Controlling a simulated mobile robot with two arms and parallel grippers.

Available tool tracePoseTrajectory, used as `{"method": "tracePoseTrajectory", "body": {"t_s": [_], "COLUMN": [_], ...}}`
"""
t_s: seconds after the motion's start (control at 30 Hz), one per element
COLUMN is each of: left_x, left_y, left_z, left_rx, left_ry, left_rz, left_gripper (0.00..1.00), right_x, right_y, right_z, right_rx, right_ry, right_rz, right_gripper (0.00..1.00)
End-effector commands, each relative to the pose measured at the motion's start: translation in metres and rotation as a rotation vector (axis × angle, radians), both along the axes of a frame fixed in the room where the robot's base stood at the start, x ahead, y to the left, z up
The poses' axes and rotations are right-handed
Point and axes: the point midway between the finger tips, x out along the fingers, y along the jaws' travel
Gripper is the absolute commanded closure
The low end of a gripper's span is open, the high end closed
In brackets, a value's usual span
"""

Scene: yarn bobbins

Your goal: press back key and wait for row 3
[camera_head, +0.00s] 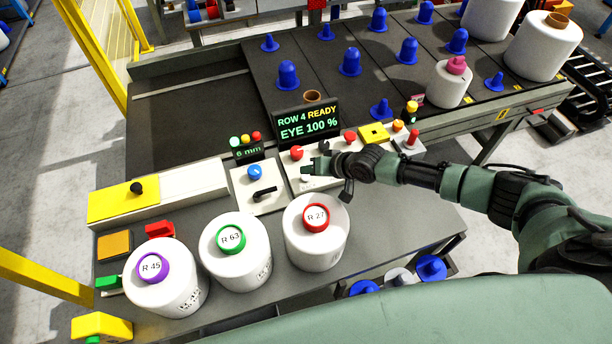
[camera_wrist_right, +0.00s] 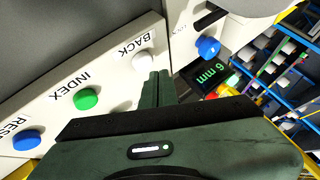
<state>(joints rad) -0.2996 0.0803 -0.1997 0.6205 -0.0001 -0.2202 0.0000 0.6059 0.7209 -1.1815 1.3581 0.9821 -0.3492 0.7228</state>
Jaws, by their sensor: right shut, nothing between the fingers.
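The white back key (camera_wrist_right: 143,62) is on a pale panel beside its BACK label in the right wrist view. My right gripper (camera_wrist_right: 158,76) is shut and empty, its fingertips right beside the back key; I cannot tell whether they touch it. In the head view the right gripper (camera_head: 312,168) is over the key panel, coming from the right. The dark display (camera_head: 307,121) reads "ROW 4 READY" and "EYE 100 %". My left gripper is not in view.
The green INDEX key (camera_wrist_right: 86,98) and a blue key (camera_wrist_right: 26,139) share the panel. White bobbins R 45 (camera_head: 173,290), R 63 (camera_head: 243,262) and R 27 (camera_head: 322,245) stand in front. Blue pegs (camera_head: 288,75) and more bobbins stand behind the display.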

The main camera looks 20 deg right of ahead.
Motion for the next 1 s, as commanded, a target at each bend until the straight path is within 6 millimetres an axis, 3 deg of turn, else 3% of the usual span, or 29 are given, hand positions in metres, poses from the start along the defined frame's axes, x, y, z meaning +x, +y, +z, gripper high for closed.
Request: {"method": "tracePoseTrajectory", "body": {"t_s": [1.0], "left_x": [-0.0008], "left_y": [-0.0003], "left_z": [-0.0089], "left_rx": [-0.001], "left_ry": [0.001], "left_rz": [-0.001], "left_gripper": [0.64], "right_x": [-0.0004], "right_y": [0.0002], "right_z": [-0.0099], "right_rx": [0.0], "right_ry": [0.001], "right_rz": [0.001], "right_gripper": [1.0]}}
